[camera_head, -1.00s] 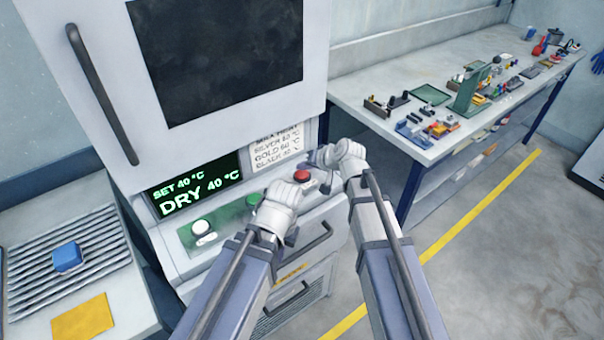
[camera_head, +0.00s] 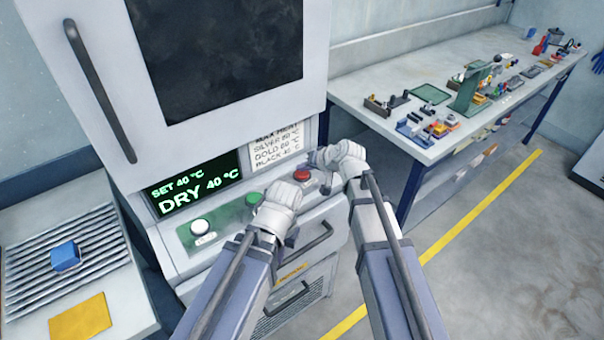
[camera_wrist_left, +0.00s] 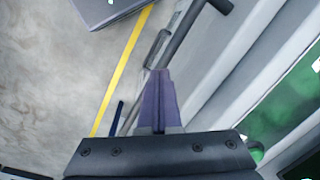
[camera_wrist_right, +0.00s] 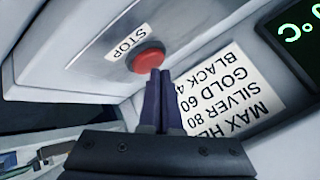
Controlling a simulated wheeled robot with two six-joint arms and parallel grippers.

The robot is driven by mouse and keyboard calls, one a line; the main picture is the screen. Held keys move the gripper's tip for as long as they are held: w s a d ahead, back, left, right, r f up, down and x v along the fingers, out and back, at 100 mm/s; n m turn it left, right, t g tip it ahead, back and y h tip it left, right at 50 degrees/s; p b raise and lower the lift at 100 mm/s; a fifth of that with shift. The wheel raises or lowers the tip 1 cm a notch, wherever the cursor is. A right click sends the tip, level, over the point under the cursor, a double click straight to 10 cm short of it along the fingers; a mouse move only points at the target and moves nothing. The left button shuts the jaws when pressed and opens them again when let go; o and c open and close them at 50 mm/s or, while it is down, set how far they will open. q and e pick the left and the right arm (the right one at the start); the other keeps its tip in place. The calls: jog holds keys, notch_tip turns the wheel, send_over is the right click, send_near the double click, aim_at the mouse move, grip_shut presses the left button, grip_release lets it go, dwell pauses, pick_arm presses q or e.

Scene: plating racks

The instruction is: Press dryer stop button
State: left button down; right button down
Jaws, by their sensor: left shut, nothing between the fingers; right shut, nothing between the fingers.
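The red stop button (camera_head: 302,175) sits at the right end of the dryer's control panel. In the right wrist view the red button (camera_wrist_right: 146,57) is beside a STOP label (camera_wrist_right: 130,42). My right gripper (camera_head: 322,158) is shut and empty, just right of and behind the button in the head view. In the right wrist view its fingertips (camera_wrist_right: 159,74) overlap the button's lower right edge; I cannot tell whether they touch it. My left gripper (camera_head: 292,236) is shut and empty in front of the panel, left of the button. Its fingers (camera_wrist_left: 158,98) also show in the left wrist view.
The panel also has a green button (camera_head: 254,198) and a white button (camera_head: 200,227). The dryer display (camera_head: 196,188) reads DRY 40 °C. A drawer handle (camera_head: 316,238) is below. A cluttered bench (camera_head: 345,88) stands right; a side table (camera_head: 130,318) stands left.

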aim_at(304, 175)
jog(key=shift+f+b, duration=0.5)
dwell(0.6)
jog(key=shift+r, duration=0.15)
jog(key=shift+r+p, duration=0.8)
jog(key=shift+p, duration=0.1)
notch_tip(304, 175, up, 5)
jog(key=p, duration=0.5)
dwell(0.7)
